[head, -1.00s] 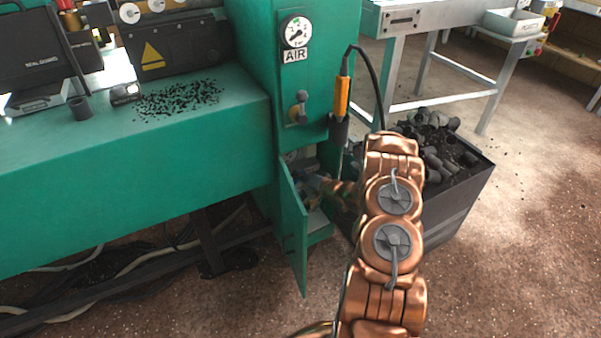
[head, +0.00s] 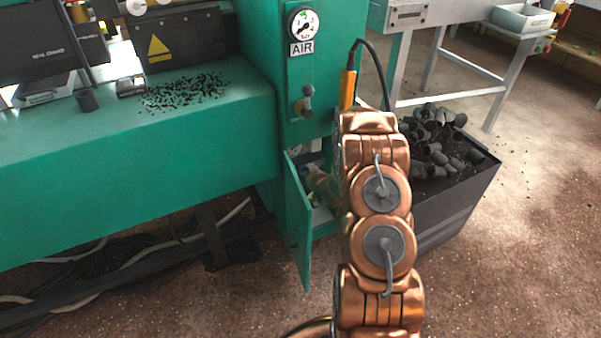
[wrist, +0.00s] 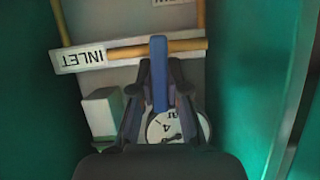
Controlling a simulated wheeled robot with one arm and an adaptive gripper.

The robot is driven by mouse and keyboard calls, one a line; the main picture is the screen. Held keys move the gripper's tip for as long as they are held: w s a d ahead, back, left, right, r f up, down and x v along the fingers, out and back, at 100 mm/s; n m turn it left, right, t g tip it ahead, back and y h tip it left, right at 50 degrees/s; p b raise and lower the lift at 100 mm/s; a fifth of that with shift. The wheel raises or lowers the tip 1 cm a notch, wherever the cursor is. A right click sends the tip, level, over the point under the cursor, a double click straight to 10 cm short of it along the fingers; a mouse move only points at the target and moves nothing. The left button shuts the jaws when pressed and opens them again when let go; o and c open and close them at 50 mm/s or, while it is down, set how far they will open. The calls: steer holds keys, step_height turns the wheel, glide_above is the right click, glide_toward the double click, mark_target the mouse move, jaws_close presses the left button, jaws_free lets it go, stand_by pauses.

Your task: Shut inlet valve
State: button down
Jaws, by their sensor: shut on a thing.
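In the wrist view a blue lever handle (wrist: 159,72) stands between the dark fingers of my gripper (wrist: 160,92), which is shut on it. The lever lies across a yellow pipe (wrist: 186,46) that runs sideways. A white label reading INLET (wrist: 83,58) appears upside down at the pipe's left end. A round dial (wrist: 160,128) is partly hidden behind the fingers. In the head view my copper arm reaches to the open lower compartment of the green cabinet (head: 262,100) and hides most of its inside. The gripper itself cannot be made out there.
The narrow green door (head: 299,225) hangs open at the compartment's left. Above are an AIR gauge (head: 302,25) and a small knob (head: 305,104). A dark bin (head: 455,205) of black plugs stands close on the right. Green walls flank my gripper closely in the wrist view.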

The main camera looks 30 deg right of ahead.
steer(key=shift+a+r+n, duration=0.1)
steer(key=shift+a+n, duration=0.05)
steer(key=shift+n, duration=0.25)
stand_by(0.3)
steer(key=c, duration=1.1)
jaws_free()
steer(key=shift+c, duration=0.2)
steer(key=v, duration=1.2)
steer(key=shift+a, duration=0.15)
